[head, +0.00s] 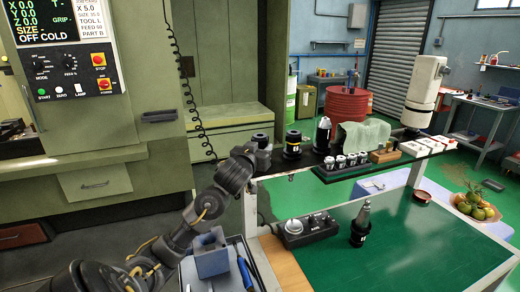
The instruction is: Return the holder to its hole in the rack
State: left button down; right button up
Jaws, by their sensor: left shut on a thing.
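My left arm reaches up from the bottom left. Its gripper (272,152) is shut on a black holder (292,147) with a pale label. A further black holder with a grey cone (360,226) stands upright on the green cart top. My right gripper is not in view.
A black box with round knobs (306,229) sits on the green cart top (410,245). A cloth (362,135), white boxes (416,148) and a white machine (425,88) are along the shelf. A tool tray (248,250) is at the front. Fruit (476,207) lies right.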

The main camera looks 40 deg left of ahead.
pick_arm(q)
jog(key=shift+f, duration=0.1)
dwell(0.6)
jog(key=c, duration=0.8)
grip_release()
jog(key=shift+s+d, duration=0.1)
jog(key=shift+f, duration=0.25)
jog(key=b+v, duration=0.1)
jog(key=v, duration=0.9)
jog(key=shift+s+r+b, duration=0.25)
jog(key=shift+s+b, duration=0.1)
jog(key=shift+d, duration=0.1)
